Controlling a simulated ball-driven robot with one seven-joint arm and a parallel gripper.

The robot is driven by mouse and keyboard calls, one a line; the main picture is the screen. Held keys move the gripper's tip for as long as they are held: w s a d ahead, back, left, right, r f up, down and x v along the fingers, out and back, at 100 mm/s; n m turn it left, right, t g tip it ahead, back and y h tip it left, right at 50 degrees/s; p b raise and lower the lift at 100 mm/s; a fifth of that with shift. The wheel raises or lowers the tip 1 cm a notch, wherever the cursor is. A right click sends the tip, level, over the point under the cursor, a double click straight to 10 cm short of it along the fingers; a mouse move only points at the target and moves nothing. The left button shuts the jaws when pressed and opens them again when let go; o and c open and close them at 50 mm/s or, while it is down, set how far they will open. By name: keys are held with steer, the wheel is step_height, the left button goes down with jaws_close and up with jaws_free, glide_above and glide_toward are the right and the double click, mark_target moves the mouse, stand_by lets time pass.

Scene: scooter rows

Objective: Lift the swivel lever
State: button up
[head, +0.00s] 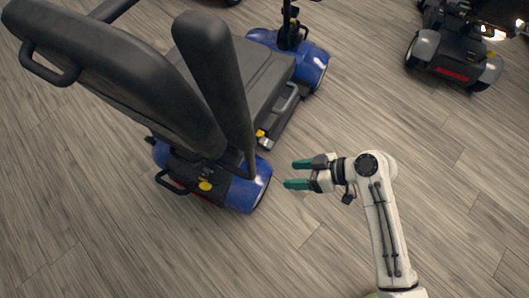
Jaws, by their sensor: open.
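A blue and black mobility scooter stands at the left in the head view. A small yellow-marked part (262,135) shows low at its near side, beside the seat; it may be the swivel lever, but it is too small to be sure. A yellow spot (205,186) shows on the rear cover. My gripper (292,174) has teal fingers, is open and empty, and points left toward the scooter's rear. It is apart from the scooter, to the right of the blue rear fender (248,192) and below and right of the yellow-marked part. The seat's underside is hidden.
The seat's backrest (120,75) and dark armrest (212,80) rise over the scooter's rear. Another scooter (455,55) stands at the upper right. Wood-look floor (345,100) is clear between them.

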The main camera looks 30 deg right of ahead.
mark_target(265, 143)
steer(key=w+d+f+t+y+b, duration=0.2)
steer(key=w+d+f+t+b, duration=0.3)
steer(key=w+f+t+b, duration=0.7)
steer(key=w+a+g+b, duration=0.1)
steer(key=a, duration=0.1)
steer(key=w+a+r+g+b, duration=0.1)
steer(key=w+a, duration=0.1)
steer(key=w+a+r+g+b, duration=0.1)
steer(key=w+a+b, duration=0.1)
steer(key=shift+a+r+n+g, duration=0.1)
steer(key=shift+a+n+g, duration=0.1)
steer(key=shift+n+g, duration=0.15)
steer(key=shift+c, duration=0.5)
jaws_close()
